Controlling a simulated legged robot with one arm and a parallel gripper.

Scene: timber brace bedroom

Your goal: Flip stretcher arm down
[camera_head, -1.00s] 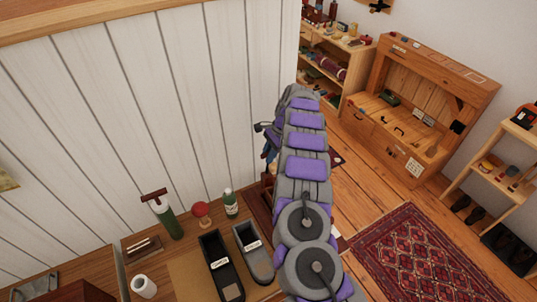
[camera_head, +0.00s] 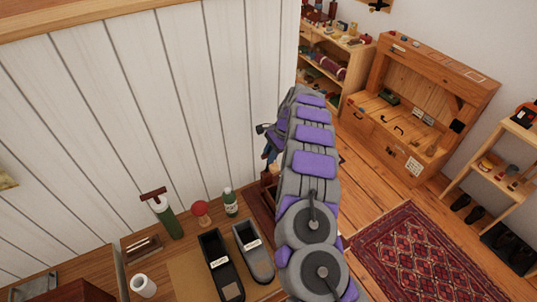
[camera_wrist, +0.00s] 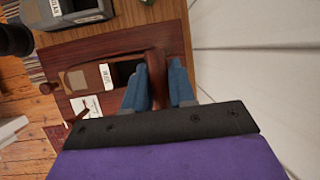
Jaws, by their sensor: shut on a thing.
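In the wrist view, my gripper (camera_wrist: 160,88) has its two blue fingers shut on a dark reddish-brown wooden bar, which I take to be the stretcher arm (camera_wrist: 156,66). The bar stands up between the fingers, in front of a wooden frame (camera_wrist: 90,48) of the same colour. In the head view, my own arm hides most of the gripper and the bar; part of the reddish-brown frame (camera_head: 260,212) shows beside it, at the end of the bench. The bar's far end and its joint cannot be made out.
The bench holds two grey-black trays (camera_head: 222,265), a green bottle (camera_head: 230,203), a green cylinder (camera_head: 170,222), a red-topped item (camera_head: 201,210) and a white roll (camera_head: 143,286). A white plank wall (camera_head: 140,110) stands close behind. Floor with a red rug (camera_head: 415,260) lies right.

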